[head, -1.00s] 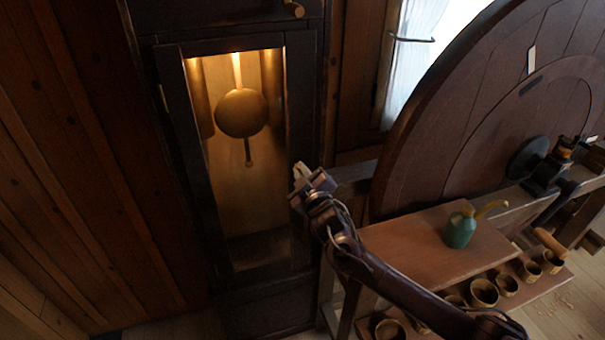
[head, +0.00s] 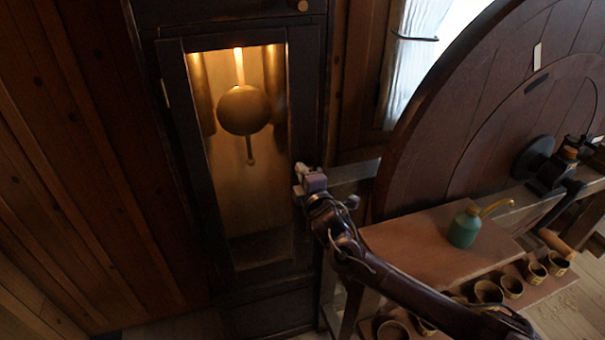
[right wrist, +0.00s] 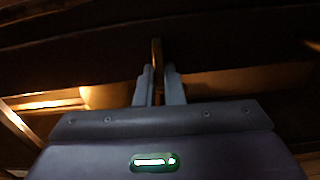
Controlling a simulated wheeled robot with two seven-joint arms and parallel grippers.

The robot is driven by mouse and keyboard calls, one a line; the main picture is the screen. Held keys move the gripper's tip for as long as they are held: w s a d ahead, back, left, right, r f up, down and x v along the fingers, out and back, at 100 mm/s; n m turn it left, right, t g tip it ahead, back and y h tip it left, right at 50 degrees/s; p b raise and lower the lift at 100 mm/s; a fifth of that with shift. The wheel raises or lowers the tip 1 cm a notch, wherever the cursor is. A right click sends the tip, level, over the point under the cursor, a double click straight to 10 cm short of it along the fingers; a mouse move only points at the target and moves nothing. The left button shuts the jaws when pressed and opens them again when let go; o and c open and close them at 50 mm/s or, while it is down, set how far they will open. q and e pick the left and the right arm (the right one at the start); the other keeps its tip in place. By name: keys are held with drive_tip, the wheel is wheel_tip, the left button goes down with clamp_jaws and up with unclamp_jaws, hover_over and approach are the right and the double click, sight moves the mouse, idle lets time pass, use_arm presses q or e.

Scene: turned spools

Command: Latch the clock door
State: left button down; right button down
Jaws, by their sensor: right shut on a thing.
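The clock door (head: 184,130) is a dark wooden frame around a lit opening, with a round brass pendulum (head: 243,110) behind it. It looks flush with the case, but a small gap could not be told. My right gripper (head: 299,178) is at the door's right edge, about mid-height. In the right wrist view, its two grey fingers (right wrist: 159,84) are shut on a thin brass-coloured latch piece (right wrist: 156,52), which stands upright between them. The fingers hide the latch in the head view. My left gripper is out of view.
A large dark wooden wheel (head: 440,130) stands at the right. Below it, a bench (head: 415,245) holds a green oil can (head: 465,228), with several small bowls (head: 489,291) on a lower shelf. A wooden knob (head: 299,5) sits on the case above the door.

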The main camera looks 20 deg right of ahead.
drive_tip(key=shift+f+n, duration=0.1)
drive_tip(key=shift+n, duration=0.3)
drive_tip(key=c, duration=1.5)
unclamp_jaws()
drive_tip(key=shift+c, duration=0.2)
drive_tip(key=s+b, duration=0.2)
drive_tip(key=s, duration=0.5)
drive_tip(key=shift+s+d, duration=0.15)
drive_tip(key=shift+s, duration=0.25)
